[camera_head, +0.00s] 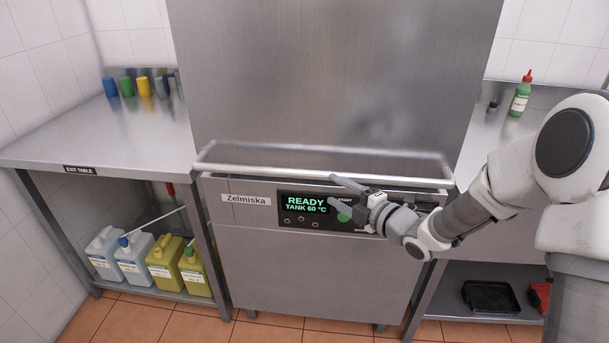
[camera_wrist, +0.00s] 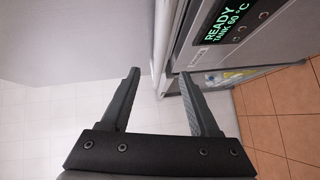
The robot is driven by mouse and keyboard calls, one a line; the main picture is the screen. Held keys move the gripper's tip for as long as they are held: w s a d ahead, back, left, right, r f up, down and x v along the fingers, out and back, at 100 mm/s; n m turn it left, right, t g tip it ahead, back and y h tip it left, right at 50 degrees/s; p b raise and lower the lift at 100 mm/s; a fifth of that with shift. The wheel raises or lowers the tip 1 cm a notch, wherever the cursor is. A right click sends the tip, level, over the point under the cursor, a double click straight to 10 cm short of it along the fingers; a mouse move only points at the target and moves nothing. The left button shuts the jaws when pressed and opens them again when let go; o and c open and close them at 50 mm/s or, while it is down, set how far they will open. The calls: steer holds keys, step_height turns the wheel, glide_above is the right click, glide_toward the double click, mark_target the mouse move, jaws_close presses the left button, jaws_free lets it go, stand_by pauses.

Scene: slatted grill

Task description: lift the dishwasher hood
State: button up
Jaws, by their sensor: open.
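My gripper (camera_head: 332,189) is open and empty, in front of the machine near the right half of the bar. Its upper finger overlaps the bar's lower edge in the head view. In the wrist view, the bar (camera_wrist: 160,60) runs between the lines of the two fingers of my gripper (camera_wrist: 158,73). I cannot tell whether it lies between the fingertips or beyond them.
The control panel (camera_head: 305,206) reads "READY TANK 60 °C", just below the bar and behind my fingers. The exit table (camera_head: 70,135) at left holds several coloured cups. Several jugs (camera_head: 165,257) stand on its lower shelf. A green bottle (camera_head: 520,97) stands on the right counter.

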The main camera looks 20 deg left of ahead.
mark_target(309, 176)
steer(key=x, duration=1.2)
steer(key=shift+w+a, duration=0.2)
steer(key=shift+a, duration=0.1)
steer(key=shift+c, duration=0.2)
jaws_close()
stand_by(0.6)
